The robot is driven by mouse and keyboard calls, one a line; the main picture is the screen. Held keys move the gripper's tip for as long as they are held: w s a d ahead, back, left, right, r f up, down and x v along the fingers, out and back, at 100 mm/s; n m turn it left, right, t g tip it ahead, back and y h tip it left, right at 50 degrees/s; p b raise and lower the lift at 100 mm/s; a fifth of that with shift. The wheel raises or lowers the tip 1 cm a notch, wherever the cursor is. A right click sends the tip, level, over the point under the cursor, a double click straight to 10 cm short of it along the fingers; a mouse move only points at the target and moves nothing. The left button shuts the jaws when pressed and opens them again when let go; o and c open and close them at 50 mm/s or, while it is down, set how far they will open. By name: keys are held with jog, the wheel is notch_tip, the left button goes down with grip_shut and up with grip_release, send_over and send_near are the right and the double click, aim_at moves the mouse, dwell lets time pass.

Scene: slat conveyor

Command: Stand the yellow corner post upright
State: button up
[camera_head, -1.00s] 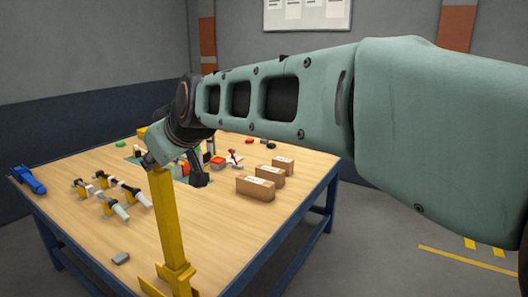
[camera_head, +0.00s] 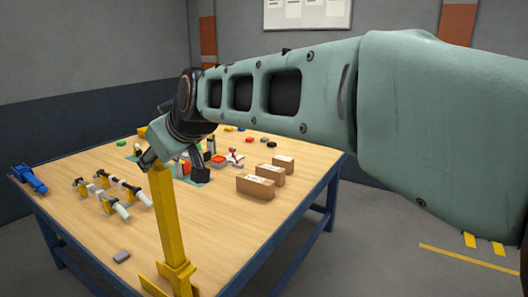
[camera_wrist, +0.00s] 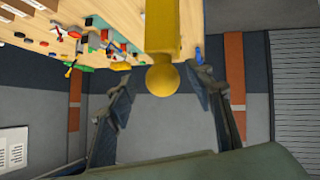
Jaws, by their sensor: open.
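The yellow corner post (camera_head: 168,220) stands upright at the near part of the table in the head view. Its flanged foot is partly cut off by the lower picture edge. In the wrist view the post (camera_wrist: 161,30) runs down from the top edge and ends in a round yellow knob. My gripper (camera_head: 174,167) is at the upper end of the post, which it partly hides in the head view. In the wrist view the fingers of my gripper (camera_wrist: 163,84) are apart, one on each side of the knob, with gaps beside it.
The wooden table (camera_head: 80,235) bears several cardboard boxes (camera_head: 255,188) on the right. White-capped fittings (camera_head: 110,195) and a blue tool (camera_head: 30,179) lie on the left. A small grey block (camera_head: 121,257) lies near the front. Bare wood lies right of the post.

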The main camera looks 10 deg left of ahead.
notch_tip(320, 180, up, 9)
dwell(0.3)
jog(key=shift+w, duration=0.1)
